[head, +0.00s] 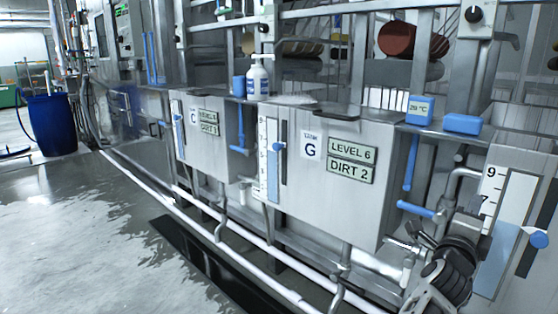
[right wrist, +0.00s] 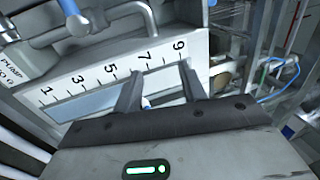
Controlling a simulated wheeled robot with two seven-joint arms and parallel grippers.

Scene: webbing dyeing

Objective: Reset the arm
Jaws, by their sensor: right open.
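My right gripper (head: 408,256) is at the lower right of the head view, in front of the steel tanks, with my arm behind it. In the right wrist view its two fingers (right wrist: 160,72) stand apart, open, with nothing held between them. Beyond the fingers is a white level scale (right wrist: 95,92) numbered 1 to 9. My left gripper is not in view.
A steel tank with labels LEVEL 6 and DIRT 2 (head: 325,185) stands mid-view. A numbered scale (head: 500,225) and a blue knob (head: 539,240) are close on the right. Blue handles (head: 411,163) and pipes crowd the front. Wet floor (head: 75,230) is open at left.

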